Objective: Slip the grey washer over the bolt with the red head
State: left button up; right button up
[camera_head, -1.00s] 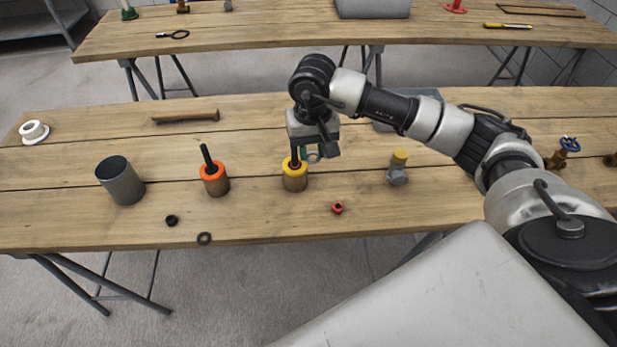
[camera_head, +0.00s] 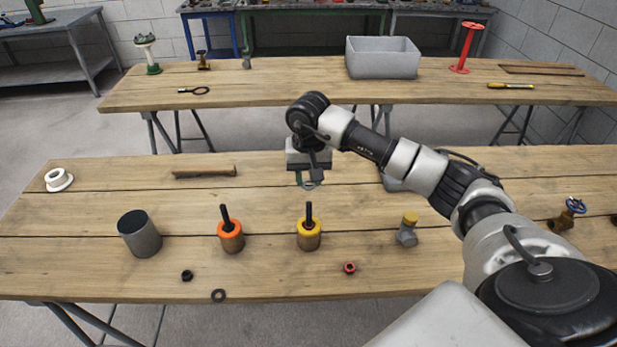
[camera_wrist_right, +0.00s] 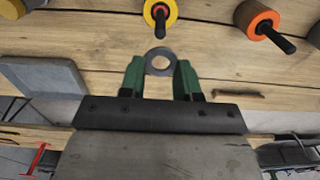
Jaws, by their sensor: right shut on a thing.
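My right gripper (camera_head: 309,181) is shut on a grey washer (camera_wrist_right: 160,74) and holds it above the table, behind the yellow-topped piece. In the right wrist view, the washer sits between the green fingertips (camera_wrist_right: 160,62), its hole clear. A dark bolt stands up from an orange-red collar (camera_head: 230,229) on a brown cylinder, left of the gripper. It also shows at the upper right of the right wrist view (camera_wrist_right: 262,24). A similar dark bolt stands in a yellow collar (camera_head: 309,227), nearer the gripper. The washer is apart from both bolts. My left gripper is out of view.
A grey cup (camera_head: 140,235) stands left of the orange-red piece. A black nut (camera_head: 187,275), a dark ring (camera_head: 218,290) and a red nut (camera_head: 349,267) lie near the front edge. A yellow-capped grey fitting (camera_head: 407,232) stands to the right. A wooden-handled tool (camera_head: 204,171) lies behind.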

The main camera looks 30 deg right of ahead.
jog(key=shift+f+b, duration=2.85)
jog(key=shift+f, duration=0.6)
jog(key=o, duration=1)
jog(key=shift+r, duration=0.1)
notch_tip(320, 180, up, 11)
jog(key=shift+f+b, duration=0.2)
jog(key=shift+b, duration=0.8)
